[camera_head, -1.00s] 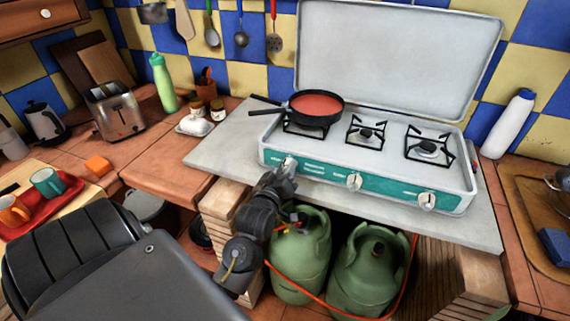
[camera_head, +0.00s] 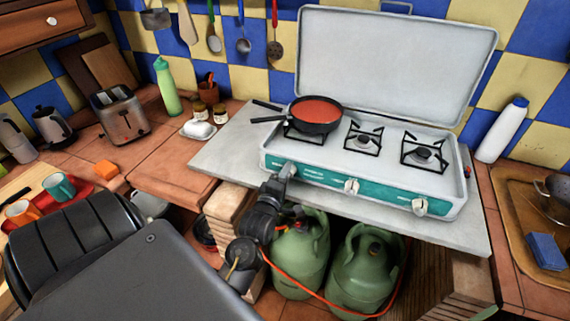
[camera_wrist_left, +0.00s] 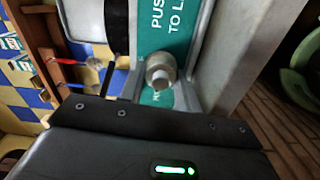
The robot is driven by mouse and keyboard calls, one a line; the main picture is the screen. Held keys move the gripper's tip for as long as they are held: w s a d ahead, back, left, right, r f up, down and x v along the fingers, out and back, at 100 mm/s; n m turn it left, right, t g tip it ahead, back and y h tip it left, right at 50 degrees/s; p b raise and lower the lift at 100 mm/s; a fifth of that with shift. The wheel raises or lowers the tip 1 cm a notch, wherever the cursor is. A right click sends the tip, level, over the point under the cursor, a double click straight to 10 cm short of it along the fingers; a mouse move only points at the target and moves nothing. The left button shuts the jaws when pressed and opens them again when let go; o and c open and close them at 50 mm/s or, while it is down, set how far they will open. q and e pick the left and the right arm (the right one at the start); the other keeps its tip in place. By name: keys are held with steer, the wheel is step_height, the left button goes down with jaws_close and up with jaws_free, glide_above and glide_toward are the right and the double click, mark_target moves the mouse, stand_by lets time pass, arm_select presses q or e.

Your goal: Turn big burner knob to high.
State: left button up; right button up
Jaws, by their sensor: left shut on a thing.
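A white and teal camping stove (camera_head: 390,193) stands on the grey slab with its lid up. It has a left knob, a middle knob (camera_head: 351,186) and a right knob (camera_head: 420,206) on its teal front. My left gripper (camera_head: 287,172) is at the left knob, which it mostly hides in the head view. In the left wrist view the round silver end of the left knob (camera_wrist_left: 160,73) shows between the fingers (camera_wrist_left: 161,88), which are shut on it. The knob's exact angle is hard to tell. My right gripper is out of view.
A black pan with red contents (camera_head: 316,112) sits on the left burner, its handle pointing left. Green gas bottles (camera_head: 370,275) and an orange hose (camera_head: 300,280) are below the slab. The middle burner (camera_head: 363,141) and right burner (camera_head: 424,155) are bare.

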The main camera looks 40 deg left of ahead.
arm_select(q)
steer(key=shift+n, duration=0.5)
steer(key=o, duration=1)
steer(key=shift+s+p, duration=0.15)
steer(key=shift+p, duration=0.15)
